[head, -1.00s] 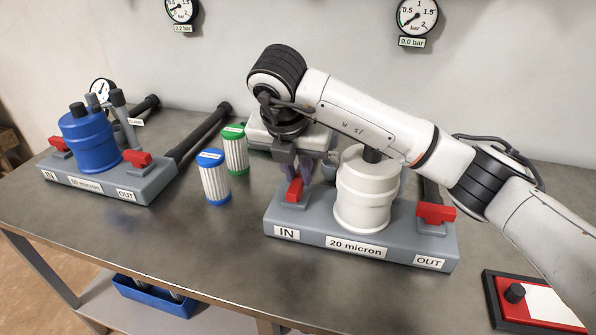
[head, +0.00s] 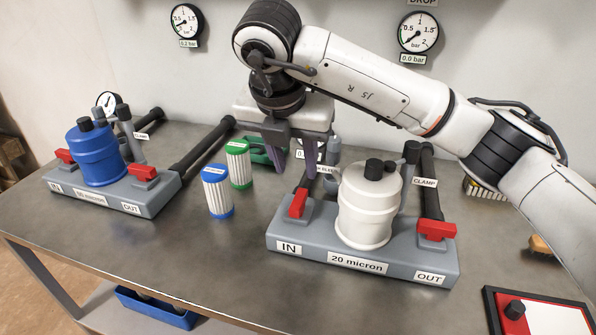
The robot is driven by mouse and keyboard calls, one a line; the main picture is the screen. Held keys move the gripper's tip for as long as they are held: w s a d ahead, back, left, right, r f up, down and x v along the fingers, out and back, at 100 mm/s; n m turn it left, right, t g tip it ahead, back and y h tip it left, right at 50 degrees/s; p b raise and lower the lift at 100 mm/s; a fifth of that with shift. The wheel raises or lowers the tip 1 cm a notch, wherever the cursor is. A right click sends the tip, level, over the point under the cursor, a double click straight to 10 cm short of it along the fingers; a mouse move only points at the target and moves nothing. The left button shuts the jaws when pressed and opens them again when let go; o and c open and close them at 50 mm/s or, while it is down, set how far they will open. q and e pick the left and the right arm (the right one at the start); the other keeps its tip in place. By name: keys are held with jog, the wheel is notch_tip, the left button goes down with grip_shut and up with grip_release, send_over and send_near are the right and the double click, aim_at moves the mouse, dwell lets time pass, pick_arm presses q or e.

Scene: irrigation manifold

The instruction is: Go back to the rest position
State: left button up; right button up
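My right gripper (head: 294,172) hangs fingers-down, open and empty, at the left rear of the 20 micron manifold (head: 312,256). Its fingers are apart, above and behind the red IN handle (head: 299,203). The white filter housing (head: 366,210) stands upright on that manifold, with the red OUT handle (head: 436,231) on its right. My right arm comes in from the right and passes above the housing. My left gripper does not show.
A blue-capped cartridge (head: 217,193) and a green-capped cartridge (head: 238,165) stand left of the gripper. A blue housing (head: 97,155) stands on the left manifold. A red-and-black board (head: 507,320) lies front right. The table front is clear. Gauges (head: 418,34) hang on the wall.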

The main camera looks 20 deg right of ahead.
jog(key=shift+s+a+r, duration=0.15)
jog(key=shift+s+r, duration=0.1)
jog(key=shift+r, duration=0.35)
jog(key=shift+r, duration=0.1)
